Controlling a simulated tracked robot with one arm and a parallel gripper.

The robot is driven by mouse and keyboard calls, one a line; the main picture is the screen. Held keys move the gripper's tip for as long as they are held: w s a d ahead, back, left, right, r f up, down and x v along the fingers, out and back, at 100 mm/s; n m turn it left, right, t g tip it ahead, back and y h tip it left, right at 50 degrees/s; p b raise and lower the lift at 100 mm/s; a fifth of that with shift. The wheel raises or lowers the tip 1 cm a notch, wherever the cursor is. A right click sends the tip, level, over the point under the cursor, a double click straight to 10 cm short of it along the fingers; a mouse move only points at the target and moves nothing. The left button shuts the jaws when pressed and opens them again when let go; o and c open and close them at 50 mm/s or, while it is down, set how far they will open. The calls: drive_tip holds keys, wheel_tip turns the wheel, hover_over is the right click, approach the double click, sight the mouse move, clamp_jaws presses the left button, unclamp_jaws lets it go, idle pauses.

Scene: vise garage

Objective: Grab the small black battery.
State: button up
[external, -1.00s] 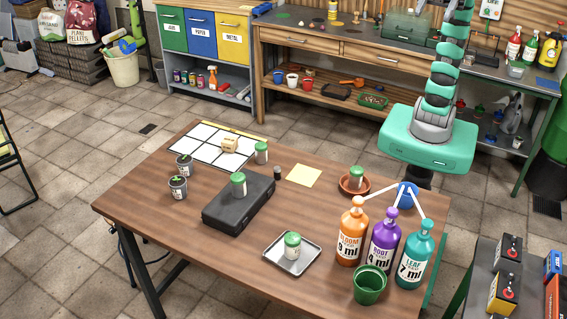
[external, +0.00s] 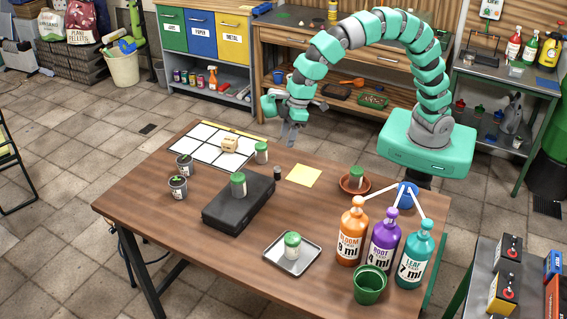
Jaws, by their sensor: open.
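The small black battery (external: 277,172) appears to be the short dark cylinder standing upright on the wooden table (external: 150,215). It is just off the far right corner of a black case (external: 225,214) and left of a yellow note (external: 304,175). My gripper (external: 290,137) is above the table's far edge, pointing down, a little above and beyond the dark cylinder in the picture. It is open, and nothing shows between its fingers.
A green-lidded jar (external: 261,153) stands close left of the cylinder, and another jar (external: 238,186) is on the case. A white grid sheet (external: 200,140) lies at the far left. Large bottles (external: 383,245) stand at the right. The table's front left is clear.

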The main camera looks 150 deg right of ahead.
drive_tip(key=m+g, duration=0.1)
approach(278, 167)
drive_tip(key=shift+y, duration=0.3)
drive_tip(key=f, duration=0.4)
drive_tip(key=w+f, duration=0.1)
drive_tip(key=f, duration=0.1)
drive_tip(key=shift+d+b, duration=0.3)
drive_tip(key=shift+w+d+f, duration=0.1)
drive_tip(key=shift+d+f, duration=0.1)
drive_tip(key=shift+f, duration=0.65)
drive_tip(key=shift+d+f, duration=0.25)
drive_tip(key=shift+f, duration=0.6)
drive_tip(key=shift+w+d+f, duration=0.1)
drive_tip(key=shift+d+f, duration=0.1)
drive_tip(key=shift+f, duration=0.65)
clamp_jaws()
